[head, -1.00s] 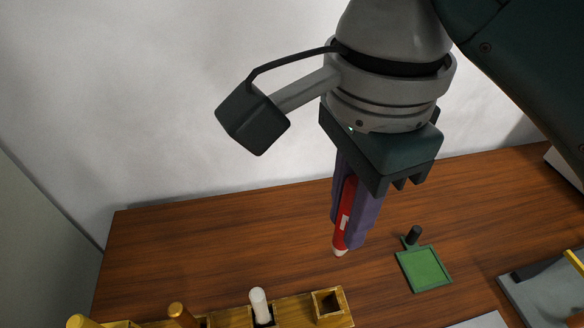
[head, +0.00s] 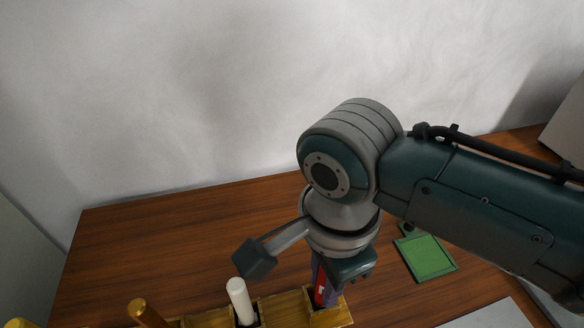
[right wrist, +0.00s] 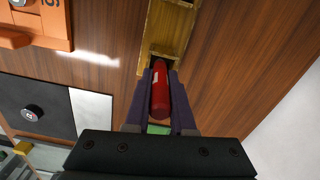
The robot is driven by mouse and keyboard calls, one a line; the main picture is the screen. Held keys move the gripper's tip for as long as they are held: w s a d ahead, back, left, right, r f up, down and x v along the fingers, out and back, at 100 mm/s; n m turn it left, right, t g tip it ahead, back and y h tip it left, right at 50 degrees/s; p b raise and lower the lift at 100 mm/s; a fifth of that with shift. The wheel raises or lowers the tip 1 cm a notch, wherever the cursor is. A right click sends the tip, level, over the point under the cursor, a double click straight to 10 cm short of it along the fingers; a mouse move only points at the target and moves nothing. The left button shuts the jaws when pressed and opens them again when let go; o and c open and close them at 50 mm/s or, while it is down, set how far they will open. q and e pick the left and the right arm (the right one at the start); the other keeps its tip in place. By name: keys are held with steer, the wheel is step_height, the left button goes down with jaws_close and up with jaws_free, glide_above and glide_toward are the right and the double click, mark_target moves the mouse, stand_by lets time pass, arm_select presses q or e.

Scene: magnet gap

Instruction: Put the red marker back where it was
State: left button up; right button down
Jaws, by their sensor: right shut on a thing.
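The red marker (head: 320,291) is upright between the fingers of my right gripper (head: 327,298), which is shut on it. It also shows in the right wrist view (right wrist: 160,95), with the purple fingers on both sides. The marker's lower end is at the square end slot of the wooden rack (head: 281,306). That end is hidden in the head view, so I cannot tell how deep it sits. The rack shows in the right wrist view too (right wrist: 172,22). My left gripper is not in view.
A white marker (head: 241,300) and an orange-brown marker (head: 147,313) stand in other slots of the rack. A green square tray (head: 426,257) lies to the right, partly behind my arm. Open wooden tabletop (head: 170,240) lies behind the rack.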

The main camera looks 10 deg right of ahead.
steer(key=shift+f, duration=0.15)
steer(key=c, duration=0.8)
jaws_free()
steer(key=shift+o, duration=0.2)
